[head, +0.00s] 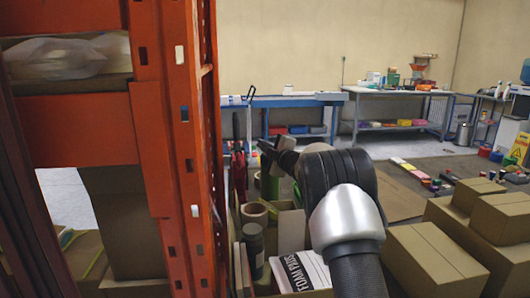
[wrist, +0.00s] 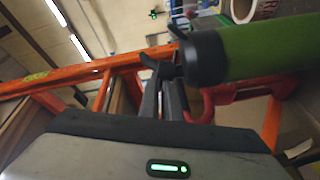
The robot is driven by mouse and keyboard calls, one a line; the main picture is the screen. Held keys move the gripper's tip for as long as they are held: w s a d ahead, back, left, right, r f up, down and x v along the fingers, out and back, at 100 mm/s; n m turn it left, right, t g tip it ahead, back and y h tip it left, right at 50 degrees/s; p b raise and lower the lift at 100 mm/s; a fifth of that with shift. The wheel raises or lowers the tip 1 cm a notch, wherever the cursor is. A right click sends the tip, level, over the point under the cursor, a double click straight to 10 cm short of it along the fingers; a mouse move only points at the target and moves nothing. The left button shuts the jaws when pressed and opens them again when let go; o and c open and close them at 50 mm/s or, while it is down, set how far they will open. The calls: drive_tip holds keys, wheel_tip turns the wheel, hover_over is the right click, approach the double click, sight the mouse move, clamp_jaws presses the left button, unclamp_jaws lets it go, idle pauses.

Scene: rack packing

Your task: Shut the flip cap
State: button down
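A green bottle (wrist: 262,48) with a black top (wrist: 203,58) reaches in from the right in the wrist view. Small black parts stick out from the top, one at its upper edge and one beside my fingertips; I cannot tell how far the flip cap is open. My gripper (wrist: 161,92) has its two fingers close together, with nothing visible between them. The tips are right beside the black top; I cannot tell whether they touch. In the head view the green bottle (head: 270,186) stands among the box contents, its top partly hidden by my gripper (head: 267,148).
An orange rack post (head: 178,130) rises close on the left. A dark jar (head: 253,245), a tape roll (head: 254,212) and a foam pads box (head: 302,271) stand around the bottle. Cardboard boxes (head: 435,262) fill the right. A red object (head: 239,175) is behind.

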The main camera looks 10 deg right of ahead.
drive_tip(key=c, duration=2)
unclamp_jaws()
drive_tip(key=p+v, duration=0.1)
drive_tip(key=v, duration=1.6)
drive_tip(key=shift+s+d, duration=0.1)
drive_tip(key=shift+s, duration=0.1)
drive_tip(key=shift+r, duration=0.1)
